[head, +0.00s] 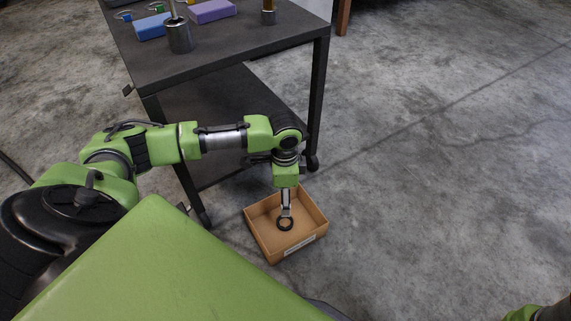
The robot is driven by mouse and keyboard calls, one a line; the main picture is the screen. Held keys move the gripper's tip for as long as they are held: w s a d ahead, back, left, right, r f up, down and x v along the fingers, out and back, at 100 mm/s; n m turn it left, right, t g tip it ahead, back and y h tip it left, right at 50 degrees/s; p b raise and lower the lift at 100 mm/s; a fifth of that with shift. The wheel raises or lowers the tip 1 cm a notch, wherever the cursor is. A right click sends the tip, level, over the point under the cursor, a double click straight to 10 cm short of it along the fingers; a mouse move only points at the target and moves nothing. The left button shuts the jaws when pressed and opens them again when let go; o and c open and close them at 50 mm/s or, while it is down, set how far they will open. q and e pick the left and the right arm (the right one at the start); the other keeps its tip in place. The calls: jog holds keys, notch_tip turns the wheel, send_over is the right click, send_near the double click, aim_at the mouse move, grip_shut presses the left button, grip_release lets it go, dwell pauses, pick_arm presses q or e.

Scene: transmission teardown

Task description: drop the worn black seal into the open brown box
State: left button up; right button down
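The open brown box (310,238) sits on the concrete floor beside the cart, with a white label on its front wall. My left gripper (286,213) reaches down into the box opening from above. Its narrow fingers look closed on the upper edge of the worn black seal (285,224), a small dark ring. The seal shows against the box's inside; whether it touches the bottom is hard to tell. My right gripper is out of view; only a bit of my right arm shows at the bottom right corner.
A dark metal cart (225,55) with a lower shelf stands behind the box. On its top are a blue block (153,27), a purple block (212,11), a metal cylinder (179,37) and small parts. The floor to the right is clear.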

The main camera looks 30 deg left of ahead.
pick_arm(q)
jog(key=shift+r, duration=0.1)
notch_tip(320, 180, up, 12)
dwell(0.5)
dwell(0.4)
